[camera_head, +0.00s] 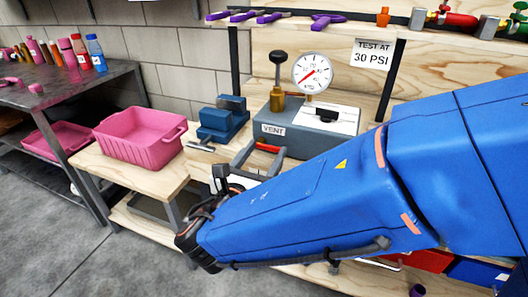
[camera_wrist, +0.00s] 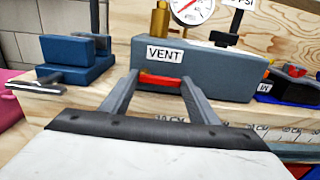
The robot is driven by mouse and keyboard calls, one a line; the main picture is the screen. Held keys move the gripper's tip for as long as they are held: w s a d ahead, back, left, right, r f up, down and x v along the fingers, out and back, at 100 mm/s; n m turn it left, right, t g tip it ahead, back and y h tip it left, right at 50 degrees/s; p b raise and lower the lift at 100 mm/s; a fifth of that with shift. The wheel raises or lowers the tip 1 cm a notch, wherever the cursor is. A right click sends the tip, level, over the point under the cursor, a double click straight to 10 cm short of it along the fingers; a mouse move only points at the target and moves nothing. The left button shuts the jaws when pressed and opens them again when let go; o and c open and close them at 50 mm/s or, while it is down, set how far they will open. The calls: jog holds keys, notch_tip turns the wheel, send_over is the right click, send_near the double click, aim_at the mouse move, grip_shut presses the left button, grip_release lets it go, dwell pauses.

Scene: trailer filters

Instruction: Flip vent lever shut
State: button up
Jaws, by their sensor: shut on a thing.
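The vent lever (camera_head: 268,147) is a red bar low on the front of a grey test box (camera_head: 315,133), just below the white VENT label (camera_head: 272,130). It also shows in the wrist view (camera_wrist: 160,81), lying roughly level across the picture. My gripper (camera_wrist: 160,84) has one grey finger at each end of the red bar and is shut on it. The lever's pivot cannot be made out.
A round gauge (camera_head: 313,72) and a brass fitting with a black knob (camera_head: 277,97) stand on the box. A blue vise-like block (camera_head: 222,121) is left of it, then a pink bin (camera_head: 140,137) on the bench. A sign reads TEST AT 30 PSI (camera_head: 373,54).

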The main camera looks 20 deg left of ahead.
jog(key=o, duration=1)
jog(key=shift+o, duration=0.2)
jog(key=s+a, duration=0.1)
jog(key=s, duration=1.6)
jog(key=shift+s+a, duration=0.15)
jog(key=shift+a, duration=0.05)
jog(key=shift+s, duration=0.1)
